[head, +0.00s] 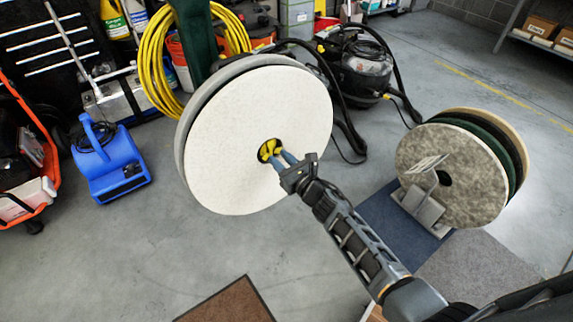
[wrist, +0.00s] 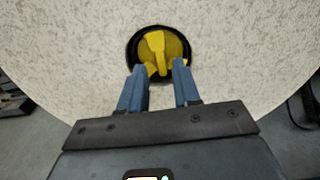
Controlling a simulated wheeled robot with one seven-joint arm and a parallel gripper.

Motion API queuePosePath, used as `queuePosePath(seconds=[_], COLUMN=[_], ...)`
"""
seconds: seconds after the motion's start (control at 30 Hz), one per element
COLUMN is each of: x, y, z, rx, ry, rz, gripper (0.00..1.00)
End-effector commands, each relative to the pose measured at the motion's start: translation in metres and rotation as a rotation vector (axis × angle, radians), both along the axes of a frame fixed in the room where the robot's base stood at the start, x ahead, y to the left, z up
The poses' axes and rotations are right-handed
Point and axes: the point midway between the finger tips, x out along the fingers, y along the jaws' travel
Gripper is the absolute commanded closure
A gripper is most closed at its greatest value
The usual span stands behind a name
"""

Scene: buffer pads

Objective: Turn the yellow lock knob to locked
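The yellow lock knob (wrist: 157,50) sits in a dark round recess at the centre of a white buffer pad (head: 225,115). Its raised grip bar stands nearly upright in the wrist view, tilted slightly. In the head view the knob (head: 268,149) shows just beyond my fingers. My gripper (wrist: 160,72) is open, with its two blue fingers at the lower rim of the recess, one on each side of the knob's lower part. A gap shows between the fingertips and the grip bar; whether they touch the knob's edge I cannot tell.
A rack of pads (head: 455,170) stands on a mat at the right. A blue blower (head: 110,165) and a coiled yellow hose (head: 155,60) are at the left. A black vacuum (head: 358,65) stands behind. A brown mat (head: 228,303) lies on open floor in front.

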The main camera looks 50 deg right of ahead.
Motion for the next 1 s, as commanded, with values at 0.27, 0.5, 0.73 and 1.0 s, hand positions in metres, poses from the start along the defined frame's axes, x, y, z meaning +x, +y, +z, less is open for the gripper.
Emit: queuePosePath(seconds=[0.27, 0.5, 0.73, 1.0], x=[0.024, 0.037, 0.04, 0.039], y=[-0.007, -0.01, -0.011, -0.011], z=[-0.004, -0.004, -0.004, -0.004], rx=[0.0, 0.001, 0.0, 0.0], ry=[0.0, 0.0, 0.001, 0.001], rz=[0.0, 0.001, 0.0, 0.0], gripper=[0.68, 0.68, 0.68, 0.68])
